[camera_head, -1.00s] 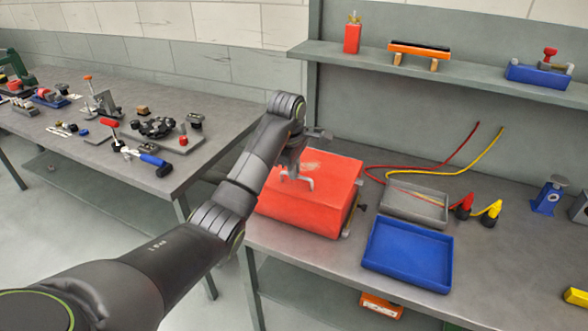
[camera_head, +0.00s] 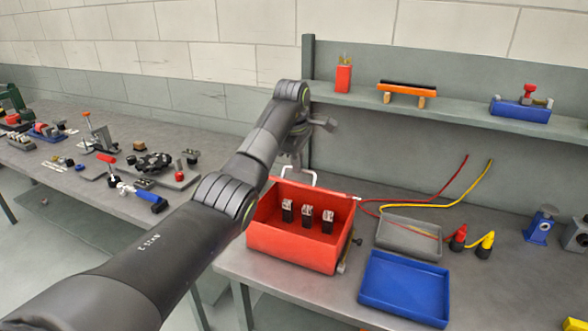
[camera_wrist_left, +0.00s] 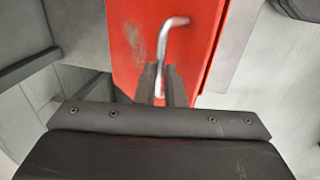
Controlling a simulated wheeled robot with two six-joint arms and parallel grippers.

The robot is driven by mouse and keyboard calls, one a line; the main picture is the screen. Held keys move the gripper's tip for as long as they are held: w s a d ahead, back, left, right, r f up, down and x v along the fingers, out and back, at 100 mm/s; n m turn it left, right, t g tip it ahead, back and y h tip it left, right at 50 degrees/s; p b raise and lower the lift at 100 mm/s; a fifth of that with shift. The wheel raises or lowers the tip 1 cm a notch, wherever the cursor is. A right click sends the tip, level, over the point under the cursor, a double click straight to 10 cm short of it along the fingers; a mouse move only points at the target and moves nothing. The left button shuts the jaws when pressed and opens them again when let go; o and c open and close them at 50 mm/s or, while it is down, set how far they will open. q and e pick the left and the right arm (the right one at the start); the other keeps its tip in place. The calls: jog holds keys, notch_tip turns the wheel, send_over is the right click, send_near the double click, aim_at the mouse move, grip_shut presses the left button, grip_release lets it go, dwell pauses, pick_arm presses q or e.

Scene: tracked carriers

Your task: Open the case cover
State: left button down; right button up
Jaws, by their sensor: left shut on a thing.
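The red case (camera_head: 290,250) stands on the bench with its cover raised at the back. Several small dark blocks with light tops (camera_head: 307,216) stand inside it. The case cover (camera_wrist_left: 140,45) fills the middle of the left wrist view, red with a scuffed patch. A pale metal handle (camera_head: 299,172) is fixed to it and also shows in the left wrist view (camera_wrist_left: 163,50). My left gripper (camera_head: 297,168) is behind the case. In the left wrist view its fingers (camera_wrist_left: 160,85) are shut around the handle. My right gripper is in neither view.
A grey tray (camera_head: 378,238) and a blue tray (camera_head: 404,316) lie right of the case. Red and yellow leads with clamps (camera_head: 459,238) lie beyond. A shelf (camera_head: 450,112) runs behind. Another bench (camera_head: 60,195) with tools stands at the left.

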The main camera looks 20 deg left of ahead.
pick_arm(q)
jog(key=shift+w+d+r, duration=0.1)
jog(key=shift+w+r, duration=0.05)
jog(key=shift+w, duration=0.4)
jog(key=c, duration=1.8)
grip_release()
jog(key=shift+w, duration=0.15)
jog(key=shift+o, duration=1.4)
jog(key=shift+w+f, duration=0.3)
jog(key=shift+w, duration=0.2)
jog(key=shift+s+r, duration=0.2)
